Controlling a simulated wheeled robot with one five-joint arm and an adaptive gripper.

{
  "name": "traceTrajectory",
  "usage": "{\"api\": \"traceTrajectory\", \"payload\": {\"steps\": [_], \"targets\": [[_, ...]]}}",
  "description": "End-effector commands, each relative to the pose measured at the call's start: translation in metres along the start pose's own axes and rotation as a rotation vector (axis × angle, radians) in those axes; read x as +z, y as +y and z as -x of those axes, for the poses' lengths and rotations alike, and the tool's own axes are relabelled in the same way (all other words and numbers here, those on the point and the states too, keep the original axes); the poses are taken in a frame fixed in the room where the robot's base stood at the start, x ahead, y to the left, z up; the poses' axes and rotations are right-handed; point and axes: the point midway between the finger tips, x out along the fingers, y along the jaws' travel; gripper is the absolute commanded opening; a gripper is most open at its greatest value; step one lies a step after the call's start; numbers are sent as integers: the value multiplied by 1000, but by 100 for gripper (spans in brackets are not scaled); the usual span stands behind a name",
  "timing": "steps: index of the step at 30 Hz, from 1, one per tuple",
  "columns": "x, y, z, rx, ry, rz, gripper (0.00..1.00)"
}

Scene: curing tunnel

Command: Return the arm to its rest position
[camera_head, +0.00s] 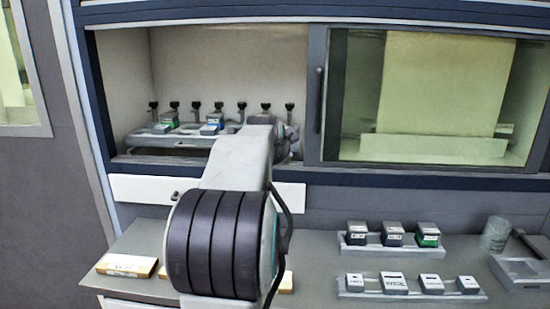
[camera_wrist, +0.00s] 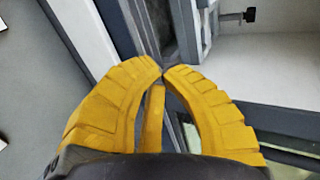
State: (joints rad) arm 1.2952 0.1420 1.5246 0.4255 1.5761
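My arm (camera_head: 225,215) rises in the middle of the head view and reaches toward the open left bay of the cabinet. It hides my gripper there. In the wrist view my gripper (camera_wrist: 163,71) has yellow fingers whose tips come together, with another yellow piece between them. Nothing shows held in it. The fingers lie in front of the cabinet's frame and opening edge, and I cannot tell whether they touch it.
The open bay holds a grey rack (camera_head: 165,140) with small blocks and several black knobs. A glass door (camera_head: 430,95) covers the right bay. On the bench are a back tray (camera_head: 352,246), a front tray (camera_head: 355,294), a clear cup (camera_head: 495,234) and a tan box (camera_head: 127,265).

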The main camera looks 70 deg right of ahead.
Motion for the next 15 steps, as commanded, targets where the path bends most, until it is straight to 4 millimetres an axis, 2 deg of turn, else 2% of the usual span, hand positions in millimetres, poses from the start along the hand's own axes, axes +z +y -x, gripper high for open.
{"api": "traceTrajectory", "payload": {"steps": [6,15], "targets": [[0,0,11,-1,0,0,0],[0,0,13,0,0,0,0]]}}
